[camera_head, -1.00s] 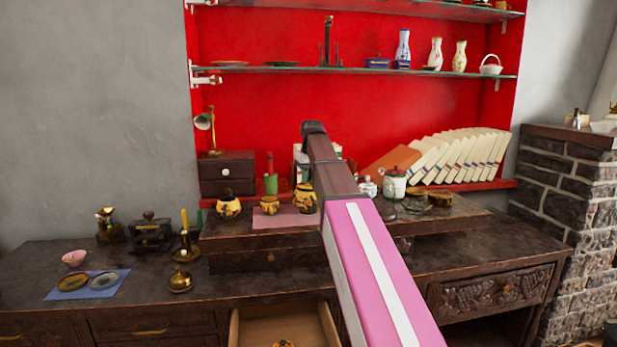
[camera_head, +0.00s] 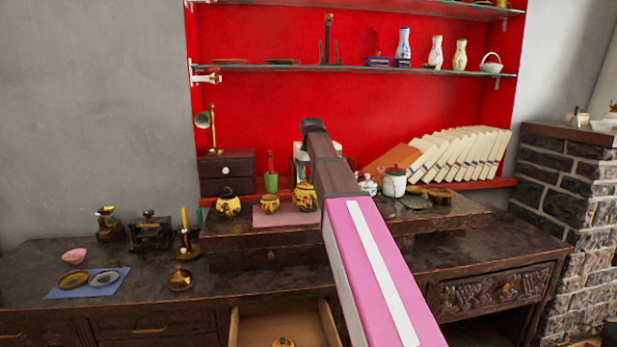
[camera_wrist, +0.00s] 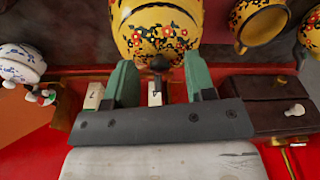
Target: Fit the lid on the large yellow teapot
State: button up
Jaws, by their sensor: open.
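The large yellow teapot (camera_head: 304,196), with a floral pattern, stands on the raised wooden shelf beside my arm. It fills the top middle of the wrist view (camera_wrist: 135,30), which looks upside down. A floral yellow lid (camera_wrist: 160,46) with a dark knob shows at its top; I cannot tell whether it is fully seated. My gripper (camera_wrist: 160,82) has its two green fingers apart on either side of the dark knob. They do not visibly grip it. In the head view, my arm hides the gripper's fingers.
A small open yellow pot (camera_head: 270,205) and a knobbed yellow pot (camera_head: 228,206) stand to the left. A blue-and-white jar (camera_head: 367,187) is close on the right. A small drawer box (camera_head: 227,175) stands behind. The open drawer (camera_head: 305,325) below holds a yellow item (camera_head: 284,342).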

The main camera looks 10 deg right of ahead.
notch_tip(320, 180, up, 10)
jog(key=s, duration=0.1)
jog(key=shift+d, duration=0.2)
jog(key=shift+s, duration=0.2)
